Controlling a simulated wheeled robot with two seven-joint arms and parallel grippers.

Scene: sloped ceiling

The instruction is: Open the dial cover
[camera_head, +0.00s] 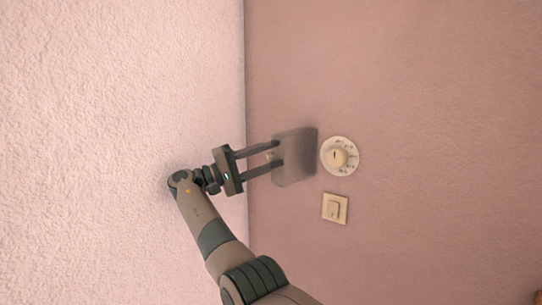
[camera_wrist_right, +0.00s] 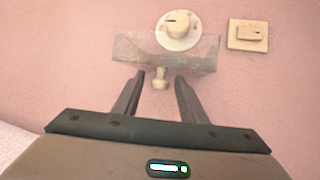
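The dial cover (camera_head: 295,157) is a grey, see-through panel just left of the round cream dial (camera_head: 340,156) on the pink wall. The dial face shows uncovered in the head view. In the wrist view the cover (camera_wrist_right: 190,53) overlaps the lower part of the dial (camera_wrist_right: 180,28). A small cream knob (camera_wrist_right: 160,79) sits on the cover's near side. My right gripper (camera_head: 278,157) has its fingers apart, one on each side of the knob. I see gaps between fingers and knob in the wrist view. My left gripper is not in view.
A square cream light switch (camera_head: 335,208) is on the wall below the dial. It also shows in the wrist view (camera_wrist_right: 248,35). A pale wall (camera_head: 120,120) meets the pink wall at a corner left of the cover. The pink wall to the right is mostly bare.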

